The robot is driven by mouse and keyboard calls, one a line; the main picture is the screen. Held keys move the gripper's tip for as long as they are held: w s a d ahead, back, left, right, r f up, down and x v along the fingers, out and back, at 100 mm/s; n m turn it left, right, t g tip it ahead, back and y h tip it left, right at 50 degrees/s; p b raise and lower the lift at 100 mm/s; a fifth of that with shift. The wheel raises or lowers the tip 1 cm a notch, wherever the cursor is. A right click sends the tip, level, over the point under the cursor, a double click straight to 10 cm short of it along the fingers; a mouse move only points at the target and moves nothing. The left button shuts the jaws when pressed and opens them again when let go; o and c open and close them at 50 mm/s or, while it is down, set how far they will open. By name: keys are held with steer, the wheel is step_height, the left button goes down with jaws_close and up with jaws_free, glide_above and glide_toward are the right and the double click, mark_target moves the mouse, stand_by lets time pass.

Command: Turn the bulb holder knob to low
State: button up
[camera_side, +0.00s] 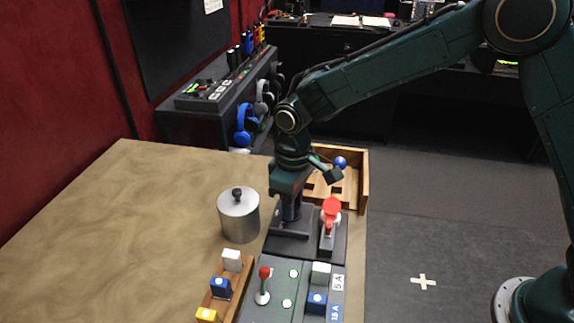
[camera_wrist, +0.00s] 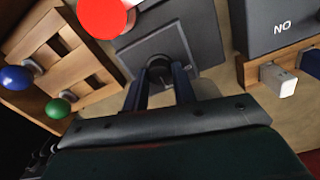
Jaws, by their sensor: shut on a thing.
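A round black knob (camera_wrist: 160,66) sits on a dark grey square plate (camera_wrist: 138,50) in the wrist view. My gripper (camera_wrist: 160,78) has a finger on each side of the knob and is shut on it. In the side view my gripper (camera_side: 291,216) points straight down onto the dark grey box (camera_side: 290,246), and its fingers hide the knob there. I cannot read any setting marks around the knob. A red round-topped part (camera_side: 331,206) stands on the same box just right of my gripper; it also shows in the wrist view (camera_wrist: 102,14).
A wooden slotted tray (camera_side: 363,190) with a blue ball (camera_side: 340,162) stands behind. A metal lidded pot (camera_side: 239,217) is at left. In front are a red-tipped lever (camera_side: 264,273) and several coloured button blocks. The left tabletop (camera_side: 110,230) is clear.

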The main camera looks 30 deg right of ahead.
stand_by(0.4)
steer(key=o, duration=1)
steer(key=shift+r, duration=0.1)
steer(key=shift+r, duration=6.85)
